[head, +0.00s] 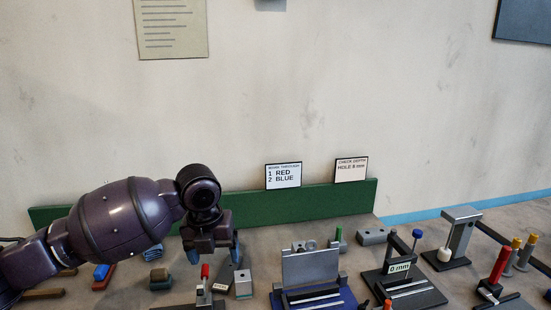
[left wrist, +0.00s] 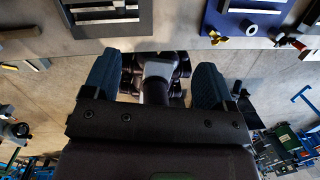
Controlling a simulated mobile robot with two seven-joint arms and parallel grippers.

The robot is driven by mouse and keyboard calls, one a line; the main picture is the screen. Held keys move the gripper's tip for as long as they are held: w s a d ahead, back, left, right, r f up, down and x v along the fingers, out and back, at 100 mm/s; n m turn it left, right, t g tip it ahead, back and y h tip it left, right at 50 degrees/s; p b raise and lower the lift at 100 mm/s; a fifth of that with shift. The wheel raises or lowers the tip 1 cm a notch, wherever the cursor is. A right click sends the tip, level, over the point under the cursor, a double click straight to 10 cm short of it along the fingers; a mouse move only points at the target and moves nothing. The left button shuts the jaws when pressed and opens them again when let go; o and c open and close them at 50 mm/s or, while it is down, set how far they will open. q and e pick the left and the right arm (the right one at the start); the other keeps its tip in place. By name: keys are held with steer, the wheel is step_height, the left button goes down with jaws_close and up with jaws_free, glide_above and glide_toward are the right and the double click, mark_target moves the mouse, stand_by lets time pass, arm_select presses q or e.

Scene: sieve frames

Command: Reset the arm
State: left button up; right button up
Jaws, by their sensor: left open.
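My left arm comes in from the left in the head view, and my left gripper (head: 212,256) hangs over the back left of the bench with its blue fingertips pointing down. In the left wrist view my left gripper (left wrist: 155,72) has its two blue fingers wide apart with nothing held between them. Dark parts show beyond the fingers there. A small red-topped post (head: 205,271) and a grey block (head: 243,282) stand just below and beside the gripper in the head view. My right gripper is in neither view.
A blue-based fixture (head: 345,297) and a gauge stand reading 0 mm (head: 399,269) stand to the right of the gripper. A green back rail (head: 285,207) carries a RED/BLUE card (head: 283,176) and a depth card (head: 350,169). Small blocks (head: 160,276) lie left of the gripper.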

arm_select(q)
steer(key=s+f+n+t+h, duration=0.1)
steer(key=s+f+n+h, duration=0.2)
steer(key=s+f+n, duration=1.2)
steer(key=s+a+f+n+t+y, duration=0.1)
steer(key=s+a+f+n+y, duration=0.1)
steer(key=s+a+n, duration=0.7)
steer(key=s+a+f+n+y, duration=0.25)
steer(key=s+a+n, duration=0.35)
steer(key=s+n, duration=0.5)
steer(key=w+f+t+b, duration=0.3)
steer(key=w+f+b, duration=0.1)
steer(key=f, duration=0.6)
steer(key=w+f+t+b, duration=0.4)
steer(key=f+b, duration=0.2)
steer(key=f, duration=0.4)
steer(key=shift+w+d+f+m+t+h, duration=0.2)
steer(key=shift+w+f+m+t+h, duration=0.1)
steer(key=shift+w+h, duration=0.1)
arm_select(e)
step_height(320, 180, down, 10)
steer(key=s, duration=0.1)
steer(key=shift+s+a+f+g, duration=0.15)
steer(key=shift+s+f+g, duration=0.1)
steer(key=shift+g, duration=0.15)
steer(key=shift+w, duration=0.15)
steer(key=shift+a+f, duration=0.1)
